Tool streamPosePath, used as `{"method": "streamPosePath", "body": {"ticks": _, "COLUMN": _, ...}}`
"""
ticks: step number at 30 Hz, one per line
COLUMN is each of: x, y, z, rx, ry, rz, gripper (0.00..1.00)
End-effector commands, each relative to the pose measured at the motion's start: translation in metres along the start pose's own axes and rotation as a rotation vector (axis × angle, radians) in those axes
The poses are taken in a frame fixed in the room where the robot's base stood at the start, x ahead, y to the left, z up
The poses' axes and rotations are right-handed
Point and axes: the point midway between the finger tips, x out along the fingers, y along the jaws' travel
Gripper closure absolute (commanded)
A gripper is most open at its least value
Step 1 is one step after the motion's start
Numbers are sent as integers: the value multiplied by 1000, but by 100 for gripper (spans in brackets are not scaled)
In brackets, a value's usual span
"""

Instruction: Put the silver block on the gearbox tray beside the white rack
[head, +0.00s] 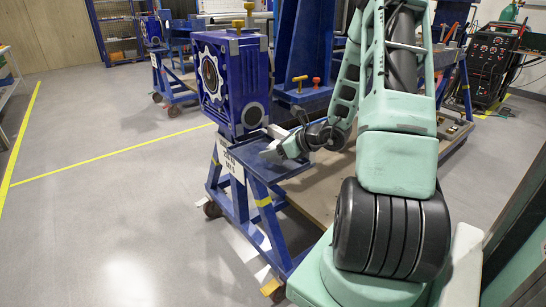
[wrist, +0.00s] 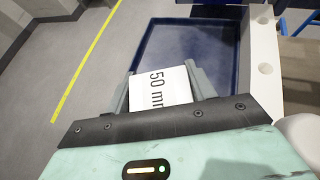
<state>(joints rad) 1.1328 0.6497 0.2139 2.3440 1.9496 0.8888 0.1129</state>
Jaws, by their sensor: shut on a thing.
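My gripper (wrist: 160,84) is shut on the silver block (wrist: 162,90), whose pale face reads "50 mm". The block sits between the two fingers over the near part of the dark blue gearbox tray (wrist: 150,38). I cannot tell whether its underside touches the tray. The white rack (wrist: 262,75), a bar with round holes, runs along the right of the tray, apart from the block. In the head view my gripper (head: 272,150) is low over the tray (head: 260,172), in front of the gearbox; the block is hard to make out there.
A large blue gearbox (head: 232,85) stands on the blue wheeled cart (head: 262,215) behind my gripper. A blue upright fixture (head: 303,50) stands further right. The tray's far part is bare. Open grey floor lies left of the cart.

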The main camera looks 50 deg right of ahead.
Motion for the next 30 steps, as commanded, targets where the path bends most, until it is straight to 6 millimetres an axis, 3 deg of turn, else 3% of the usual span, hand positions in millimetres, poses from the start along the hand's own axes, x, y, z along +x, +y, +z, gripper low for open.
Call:
{"method": "streamPosePath", "body": {"ticks": 5, "x": 11, "y": 0, "z": -19, "rx": 1, "ry": -1, "rz": 0, "gripper": 81}}
{"method": "streamPosePath", "body": {"ticks": 18, "x": 14, "y": 0, "z": -25, "rx": -2, "ry": -1, "rz": 0, "gripper": 81}}
{"method": "streamPosePath", "body": {"ticks": 19, "x": 13, "y": 0, "z": -24, "rx": -1, "ry": 0, "rz": 0, "gripper": 37}}
{"method": "streamPosePath", "body": {"ticks": 21, "x": 13, "y": 0, "z": -24, "rx": 0, "ry": 0, "rz": 0, "gripper": 24}}
{"method": "streamPosePath", "body": {"ticks": 30, "x": 12, "y": 0, "z": -22, "rx": 0, "ry": 0, "rz": 0, "gripper": 24}}
